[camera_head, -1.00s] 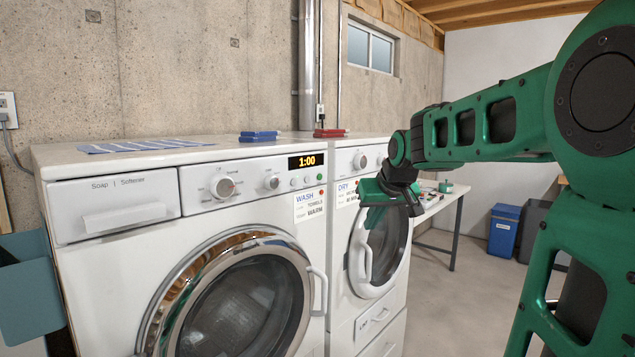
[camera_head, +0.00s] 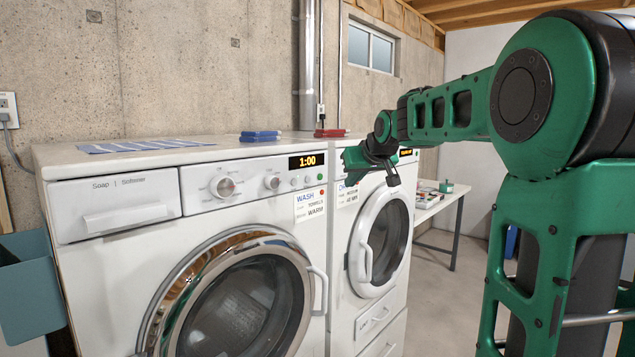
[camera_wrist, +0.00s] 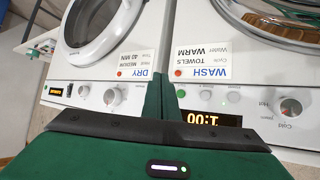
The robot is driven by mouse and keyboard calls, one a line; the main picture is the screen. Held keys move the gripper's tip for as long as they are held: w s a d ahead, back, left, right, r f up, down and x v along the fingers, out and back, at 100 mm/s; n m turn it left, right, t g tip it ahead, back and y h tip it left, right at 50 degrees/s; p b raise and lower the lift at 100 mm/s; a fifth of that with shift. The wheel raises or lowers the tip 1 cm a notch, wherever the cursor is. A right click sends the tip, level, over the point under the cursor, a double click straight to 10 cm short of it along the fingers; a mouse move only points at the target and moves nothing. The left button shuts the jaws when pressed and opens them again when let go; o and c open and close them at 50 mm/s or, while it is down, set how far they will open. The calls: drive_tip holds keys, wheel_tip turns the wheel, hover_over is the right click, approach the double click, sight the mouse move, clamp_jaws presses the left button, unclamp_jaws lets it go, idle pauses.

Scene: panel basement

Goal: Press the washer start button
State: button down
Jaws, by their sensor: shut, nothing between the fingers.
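The white washer (camera_head: 110,262) stands at the left in the head view. Its panel has two knobs, a lit display (camera_head: 307,161) reading 1:00 and a row of small round buttons (camera_head: 307,180) below it. In the wrist view, which is upside down, the display (camera_wrist: 214,118) and buttons (camera_wrist: 205,97) show beside the WASH label. My gripper (camera_head: 350,158) is shut and empty, in front of the dryer's panel, to the right of the washer buttons. Its green fingers (camera_wrist: 160,94) reach near the row's end in the wrist view; contact cannot be told.
The white dryer (camera_head: 340,270) stands directly right of the washer, with its own panel and door. Blue (camera_head: 260,136) and red (camera_head: 330,133) objects lie on top. A side table (camera_head: 437,200) is farther right. A blue-grey bin (camera_head: 35,300) is at the left edge.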

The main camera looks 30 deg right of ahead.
sight(320, 177)
drive_tip(key=w+a, duration=0.2)
drive_tip(key=w, duration=0.5)
drive_tip(key=shift+a, duration=0.35)
drive_tip(key=shift+w, duration=0.25)
idle(1.6)
drive_tip(key=shift+w+a, duration=0.1)
drive_tip(key=shift+w, duration=0.05)
